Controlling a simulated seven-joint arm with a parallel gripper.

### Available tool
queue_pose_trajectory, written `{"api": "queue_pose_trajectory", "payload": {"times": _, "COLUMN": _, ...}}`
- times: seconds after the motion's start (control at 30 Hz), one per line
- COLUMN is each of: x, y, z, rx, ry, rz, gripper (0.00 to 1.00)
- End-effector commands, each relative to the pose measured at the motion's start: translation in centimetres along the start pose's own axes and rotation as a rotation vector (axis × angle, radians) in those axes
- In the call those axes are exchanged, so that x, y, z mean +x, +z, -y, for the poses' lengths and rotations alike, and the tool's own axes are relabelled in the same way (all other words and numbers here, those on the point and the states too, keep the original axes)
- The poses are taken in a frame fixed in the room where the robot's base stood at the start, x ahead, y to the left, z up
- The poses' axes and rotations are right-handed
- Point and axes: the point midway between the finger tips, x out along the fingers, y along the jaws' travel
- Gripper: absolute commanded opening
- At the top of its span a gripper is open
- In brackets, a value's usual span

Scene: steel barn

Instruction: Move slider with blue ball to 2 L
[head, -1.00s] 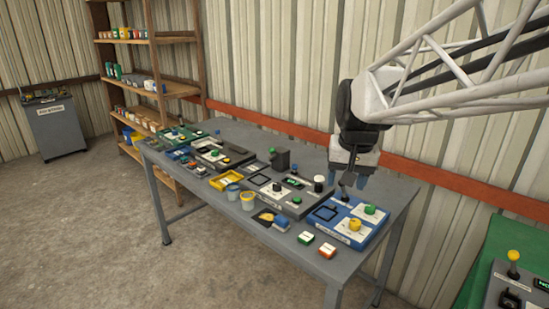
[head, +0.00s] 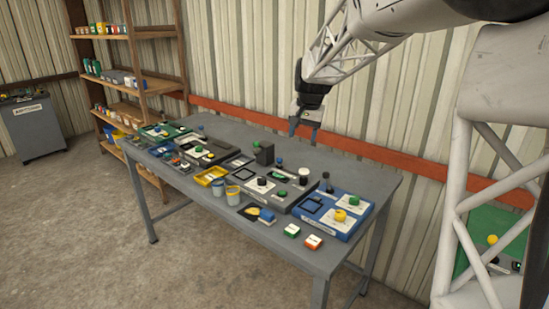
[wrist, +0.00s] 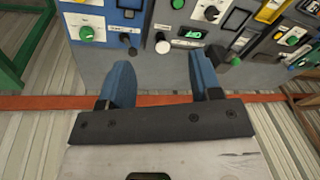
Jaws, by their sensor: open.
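A small blue ball (head: 280,162) shows in the head view beside an upright black box (head: 264,153), near the back of the table. Its slider track and any scale marks are too small to read, so its setting cannot be told. I cannot make out the blue ball in the wrist view. My gripper (head: 304,127) is open and empty in the air above the back edge of the table, to the right of the blue ball and higher. Its two blue fingers stand wide apart in the wrist view (wrist: 160,67).
A grey panel (head: 277,204) with knobs and a display lies in front of the ball. A blue panel (head: 333,229) with a yellow and a green knob lies to its right. Cups, a yellow tray (head: 211,171) and small boxes crowd the front. The ribbed wall (head: 235,60) rises behind.

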Motion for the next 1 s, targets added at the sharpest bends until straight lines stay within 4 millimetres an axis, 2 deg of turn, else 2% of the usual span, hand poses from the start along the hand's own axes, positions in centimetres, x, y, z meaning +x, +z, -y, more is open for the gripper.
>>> {"api": "queue_pose_trajectory", "payload": {"times": 0.1, "x": 1.4, "y": -2.7, "z": 1.0, "rx": 0.021, "ry": -0.004, "rz": 0.007, "gripper": 0.58}}
{"api": "queue_pose_trajectory", "payload": {"times": 0.47, "x": 5.9, "y": -9.9, "z": 3.9, "rx": 0.082, "ry": -0.015, "rz": 0.026, "gripper": 0.58}}
{"api": "queue_pose_trajectory", "payload": {"times": 1.0, "x": 14.8, "y": -19.7, "z": 7.6, "rx": 0.177, "ry": -0.031, "rz": 0.057, "gripper": 0.58}}
